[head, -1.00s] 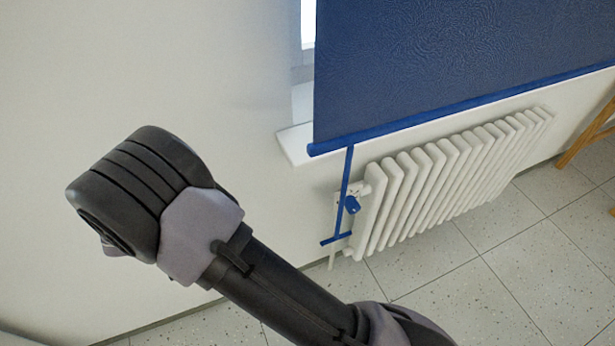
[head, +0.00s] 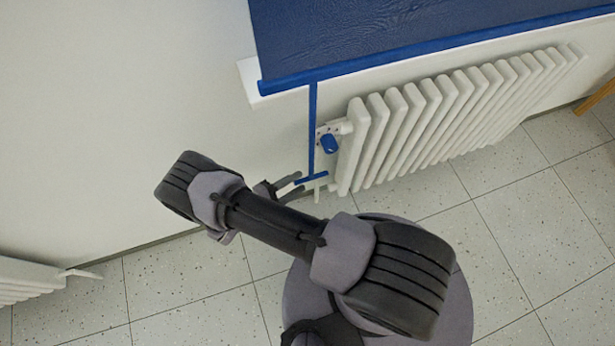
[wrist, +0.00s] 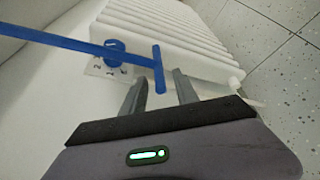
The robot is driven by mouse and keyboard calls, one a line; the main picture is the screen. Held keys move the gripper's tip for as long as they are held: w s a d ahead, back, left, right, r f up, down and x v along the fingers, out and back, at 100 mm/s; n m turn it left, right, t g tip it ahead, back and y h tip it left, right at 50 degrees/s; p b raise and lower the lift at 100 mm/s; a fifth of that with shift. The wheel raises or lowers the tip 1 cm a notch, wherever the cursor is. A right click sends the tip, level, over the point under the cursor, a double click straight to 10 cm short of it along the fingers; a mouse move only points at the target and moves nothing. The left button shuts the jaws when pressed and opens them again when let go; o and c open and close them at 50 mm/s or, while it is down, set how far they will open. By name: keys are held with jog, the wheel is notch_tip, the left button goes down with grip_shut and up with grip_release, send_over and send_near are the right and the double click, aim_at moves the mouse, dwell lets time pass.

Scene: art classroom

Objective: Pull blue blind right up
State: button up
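The blue blind (head: 400,30) hangs down over the window, with its blue bottom bar (head: 420,50) just above the radiator. A blue pull strap (head: 312,130) hangs from the bar's left end and ends in a blue T-shaped handle (head: 311,178). My gripper (head: 299,186) is at the handle, just left of the radiator's lower end. In the wrist view, the fingers (wrist: 160,78) are open, and the near end of the handle's crossbar (wrist: 158,66) lies between the fingertips. I cannot tell whether they touch it.
The white radiator (head: 450,115) stands close to the right of the strap, with a blue valve knob (head: 330,144) beside the strap. A white sill (head: 252,85) juts out at the blind's lower left. Another white radiator (head: 35,280) is at the far left. The tiled floor (head: 500,230) is open.

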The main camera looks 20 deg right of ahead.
aim_at(308, 178)
jog(key=shift+b+x, duration=0.4)
jog(key=shift+x, duration=1.95)
grip_shut()
jog(key=shift+s, duration=0.15)
